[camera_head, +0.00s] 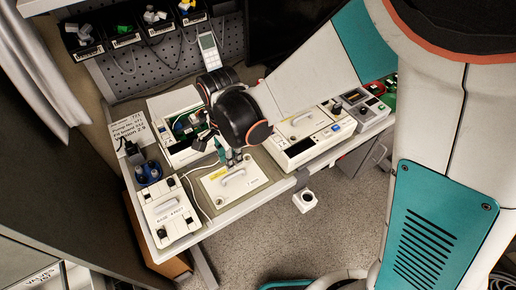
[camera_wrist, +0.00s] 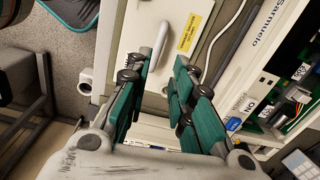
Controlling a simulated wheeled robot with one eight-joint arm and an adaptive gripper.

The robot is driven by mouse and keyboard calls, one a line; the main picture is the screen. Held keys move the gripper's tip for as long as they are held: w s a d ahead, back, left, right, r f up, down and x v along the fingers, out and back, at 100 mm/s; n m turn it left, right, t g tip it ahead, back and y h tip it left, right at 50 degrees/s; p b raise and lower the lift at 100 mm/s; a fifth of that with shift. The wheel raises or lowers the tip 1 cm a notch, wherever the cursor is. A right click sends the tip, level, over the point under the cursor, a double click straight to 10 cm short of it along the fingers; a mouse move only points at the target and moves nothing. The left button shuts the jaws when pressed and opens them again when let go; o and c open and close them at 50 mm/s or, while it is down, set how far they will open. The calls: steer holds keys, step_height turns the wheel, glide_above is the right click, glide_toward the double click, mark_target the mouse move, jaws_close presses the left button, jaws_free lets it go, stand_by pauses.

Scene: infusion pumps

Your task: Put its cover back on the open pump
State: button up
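The open pump (camera_head: 176,142) stands on the bench, its inside showing green boards and a blue part. It also shows at the right of the wrist view (camera_wrist: 262,88) with its boards bare. The cover (camera_head: 214,195) is a white plate with a raised handle and a yellow label; it lies flat in front of the open pump. In the wrist view the cover (camera_wrist: 140,35) has its handle (camera_wrist: 162,40) near the gap between my fingertips. My gripper (camera_wrist: 160,65) is open and empty. In the head view my gripper (camera_head: 234,158) is over the cover's rear edge, partly hidden by my wrist.
A closed pump (camera_head: 166,208) stands at the left and another (camera_head: 306,133) at the right. A small device (camera_head: 362,108) is farther right. A cable (camera_head: 192,190) runs beside the cover. Parts bins (camera_head: 120,35) and a handheld unit (camera_head: 208,46) hang on the pegboard.

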mark_target(233, 175)
steer(key=shift+s+d+f+m, duration=0.1)
steer(key=shift+s+d+m, duration=0.1)
steer(key=shift+m, duration=0.3)
steer(key=shift+f, duration=0.15)
step_height(233, 175, down, 7)
steer(key=b, duration=0.6)
steer(key=shift+f, duration=0.1)
jaws_close()
